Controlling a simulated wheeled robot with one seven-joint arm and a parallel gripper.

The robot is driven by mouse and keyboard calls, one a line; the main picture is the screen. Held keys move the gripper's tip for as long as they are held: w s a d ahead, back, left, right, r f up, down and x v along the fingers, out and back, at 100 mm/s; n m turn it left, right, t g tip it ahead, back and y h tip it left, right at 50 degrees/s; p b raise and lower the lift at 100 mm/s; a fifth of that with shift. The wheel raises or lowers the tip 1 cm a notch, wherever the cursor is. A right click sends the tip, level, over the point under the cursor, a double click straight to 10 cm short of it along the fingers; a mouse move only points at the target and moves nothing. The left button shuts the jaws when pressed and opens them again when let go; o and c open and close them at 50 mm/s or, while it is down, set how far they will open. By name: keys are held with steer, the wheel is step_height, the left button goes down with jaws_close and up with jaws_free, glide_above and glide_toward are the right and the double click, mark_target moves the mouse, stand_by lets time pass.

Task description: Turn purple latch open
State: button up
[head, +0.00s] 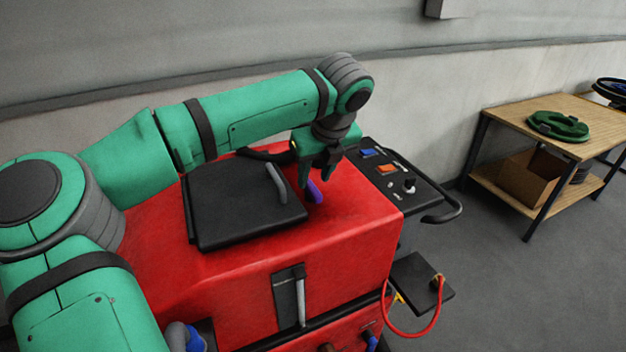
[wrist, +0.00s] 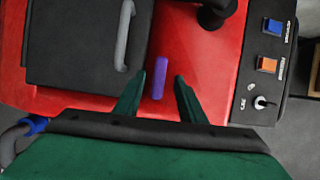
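The purple latch (head: 316,191) sits on top of the red scrubber tank (head: 350,215), beside the right edge of the black lid (head: 235,205). In the wrist view the purple latch (wrist: 159,77) stands lengthwise between the fingers of my gripper (wrist: 155,92). The fingers are apart, with a gap on each side of the latch. In the head view my gripper (head: 317,180) points down right at the latch and partly covers it. I cannot tell the exact height of the fingertips over the tank. The lid lies flat and looks closed.
A grey handle (head: 277,182) rises from the lid. A black control panel (head: 405,180) with blue and orange switches is at the tank's right end. A wooden table (head: 540,120) with a green disc (head: 558,126) stands at the right. Floor between is clear.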

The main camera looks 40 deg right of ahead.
steer(key=v, duration=0.8)
steer(key=shift+r, duration=0.1)
stand_by(0.3)
